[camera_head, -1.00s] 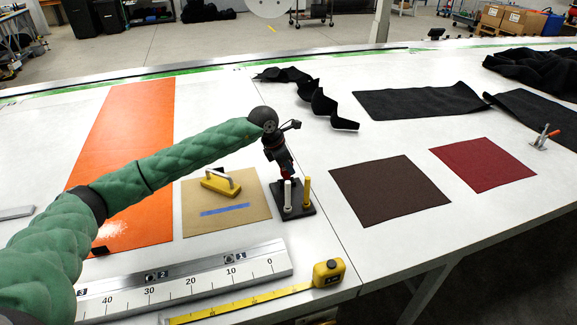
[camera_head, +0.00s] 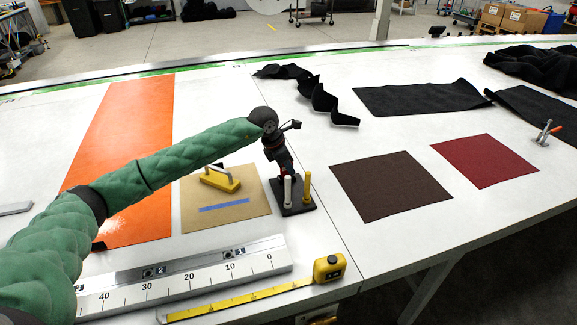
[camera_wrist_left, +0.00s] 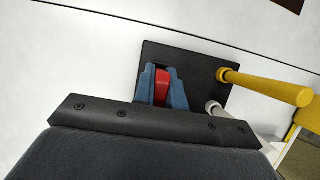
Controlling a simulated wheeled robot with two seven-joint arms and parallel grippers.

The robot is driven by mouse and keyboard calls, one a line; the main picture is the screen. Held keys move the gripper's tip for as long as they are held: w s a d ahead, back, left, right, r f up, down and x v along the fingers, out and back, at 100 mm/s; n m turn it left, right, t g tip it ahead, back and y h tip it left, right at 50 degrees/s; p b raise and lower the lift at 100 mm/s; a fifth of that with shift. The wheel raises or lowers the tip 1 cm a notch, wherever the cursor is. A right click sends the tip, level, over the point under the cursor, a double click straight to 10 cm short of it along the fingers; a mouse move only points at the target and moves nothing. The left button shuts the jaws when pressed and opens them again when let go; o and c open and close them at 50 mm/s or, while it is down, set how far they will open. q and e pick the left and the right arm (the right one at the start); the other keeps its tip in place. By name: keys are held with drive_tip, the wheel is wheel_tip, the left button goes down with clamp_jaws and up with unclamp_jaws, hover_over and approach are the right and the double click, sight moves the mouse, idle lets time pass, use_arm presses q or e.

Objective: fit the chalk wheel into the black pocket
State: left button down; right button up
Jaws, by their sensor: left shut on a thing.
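My left gripper (camera_head: 285,178) reaches down over the black base (camera_head: 300,208) on the white table. In the left wrist view its blue fingers (camera_wrist_left: 162,82) are shut on a red piece, which I take to be the chalk wheel (camera_wrist_left: 163,84). The fingers are over the black base (camera_wrist_left: 205,65), near its lower left part. The wheel's lower end is hidden, so I cannot tell whether it is in the pocket. The pocket opening itself does not show. A white post (camera_head: 287,188) and a yellow post (camera_head: 306,188) stand upright on the base. My right gripper is not in view.
A tan board (camera_head: 235,208) with a yellow-handled tool (camera_head: 220,182) lies left of the base. A long ruler (camera_head: 190,281) and a yellow tape measure (camera_head: 328,268) lie in front. A brown mat (camera_head: 390,186) lies to the right, with bare table between.

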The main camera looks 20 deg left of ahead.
use_arm(q)
drive_tip(key=shift+f, duration=0.35)
drive_tip(key=c, duration=1.4)
unclamp_jaws()
drive_tip(key=shift+o, duration=0.2)
drive_tip(key=shift+r+b, duration=0.1)
drive_tip(key=shift+b, duration=0.2)
